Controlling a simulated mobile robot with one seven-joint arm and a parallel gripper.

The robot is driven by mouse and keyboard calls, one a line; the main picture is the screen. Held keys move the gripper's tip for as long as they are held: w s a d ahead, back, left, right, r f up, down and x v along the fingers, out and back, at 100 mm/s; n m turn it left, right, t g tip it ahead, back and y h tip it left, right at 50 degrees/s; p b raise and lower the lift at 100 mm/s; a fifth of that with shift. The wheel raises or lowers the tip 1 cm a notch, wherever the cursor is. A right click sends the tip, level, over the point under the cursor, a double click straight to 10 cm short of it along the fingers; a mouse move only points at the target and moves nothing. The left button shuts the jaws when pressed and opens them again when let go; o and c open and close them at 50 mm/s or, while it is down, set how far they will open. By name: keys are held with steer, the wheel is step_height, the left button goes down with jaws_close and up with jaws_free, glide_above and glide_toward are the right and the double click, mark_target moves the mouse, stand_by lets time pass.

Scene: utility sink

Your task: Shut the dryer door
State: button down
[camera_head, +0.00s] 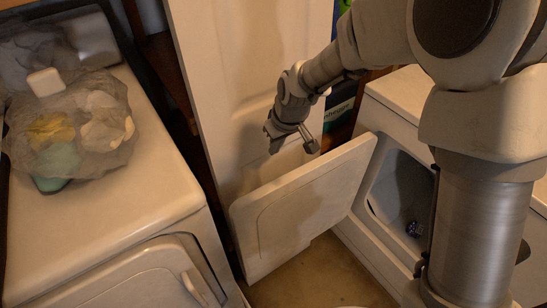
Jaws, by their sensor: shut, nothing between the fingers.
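The dryer door (305,203) is a white, roughly square panel. It stands wide open, swung out to the left from the dryer (390,215) on the right. The dryer's opening (400,190) is uncovered, with a small dark item (413,229) inside at the bottom. My gripper (309,144) is shut and empty, just above and behind the door's upper edge in the picture. I cannot tell whether it touches the door. My arm hides part of the dryer's front and right side.
Another white machine (150,215) stands at the left, with a mesh bag (75,125) of items on top. Its own front door (135,280) shows at the bottom. A tall white panel (245,75) stands behind. Some floor (320,275) is clear below the dryer door.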

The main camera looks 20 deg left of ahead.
steer(key=b+x, duration=0.1)
steer(key=x, duration=0.8)
steer(key=shift+f+b, duration=0.4)
steer(key=s+d, duration=0.2)
steer(key=d, duration=0.1)
steer(key=shift+s+r, duration=0.1)
steer(key=shift+s, duration=0.2)
steer(key=shift+s, duration=0.1)
